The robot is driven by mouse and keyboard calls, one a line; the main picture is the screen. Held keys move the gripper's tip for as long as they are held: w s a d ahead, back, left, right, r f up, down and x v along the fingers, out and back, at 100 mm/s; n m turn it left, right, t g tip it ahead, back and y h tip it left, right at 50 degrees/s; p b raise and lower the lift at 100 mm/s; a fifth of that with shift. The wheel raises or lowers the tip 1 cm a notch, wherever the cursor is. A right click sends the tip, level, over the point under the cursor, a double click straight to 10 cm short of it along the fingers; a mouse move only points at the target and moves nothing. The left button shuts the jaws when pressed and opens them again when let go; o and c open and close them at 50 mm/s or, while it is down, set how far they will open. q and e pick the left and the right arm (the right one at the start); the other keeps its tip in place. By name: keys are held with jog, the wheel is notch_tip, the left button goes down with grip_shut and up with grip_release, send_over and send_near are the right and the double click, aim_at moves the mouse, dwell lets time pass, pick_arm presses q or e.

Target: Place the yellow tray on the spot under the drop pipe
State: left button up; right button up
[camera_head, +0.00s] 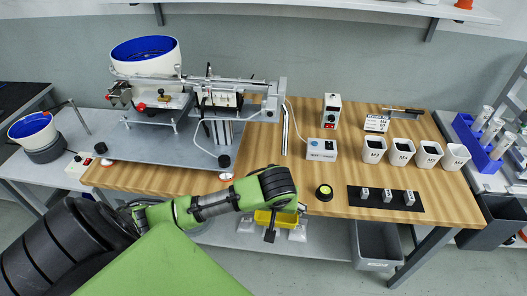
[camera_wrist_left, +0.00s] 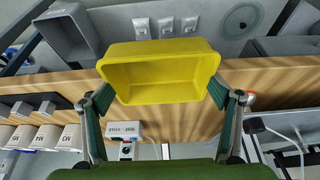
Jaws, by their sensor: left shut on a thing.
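The yellow tray (camera_wrist_left: 160,78) is held between the two fingers of my left gripper (camera_wrist_left: 159,92), one finger at each side, and its inside looks empty. In the head view the tray (camera_head: 265,218) shows at the front edge of the wooden table, partly hidden by my left gripper (camera_head: 279,201). A thin vertical metal pipe (camera_head: 285,131), which looks like the drop pipe, hangs at the right end of the gantry (camera_head: 215,85). No marked spot can be made out below it. My right gripper is not in view.
The wooden table (camera_head: 310,180) has bare room around the pipe. To the right stand a white control box (camera_head: 322,150), several white cups (camera_head: 402,151), a round black-and-yellow button (camera_head: 324,192) and a black mat (camera_head: 385,198) with small grey parts. Grey bins (camera_head: 377,243) sit below the front edge.

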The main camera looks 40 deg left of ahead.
pick_arm(q)
jog(key=w+a, duration=0.2)
jog(key=w, duration=0.1)
jog(key=w+a, duration=0.2)
jog(key=w, duration=0.2)
jog(key=w+a+p, duration=0.1)
jog(key=w+a, duration=0.1)
jog(key=w, duration=0.2)
jog(key=shift+a+r, duration=0.1)
jog(key=shift+a, duration=0.15)
jog(key=shift+w+a, duration=0.4)
jog(key=shift+w, duration=0.4)
jog(key=shift+w+a, duration=0.4)
jog(key=shift+w, duration=0.25)
jog(key=shift+w+a, duration=0.35)
jog(key=shift+w, duration=0.25)
jog(key=shift+s+f+p, duration=0.1)
jog(key=shift+f+p, duration=0.2)
jog(key=shift+f, duration=0.5)
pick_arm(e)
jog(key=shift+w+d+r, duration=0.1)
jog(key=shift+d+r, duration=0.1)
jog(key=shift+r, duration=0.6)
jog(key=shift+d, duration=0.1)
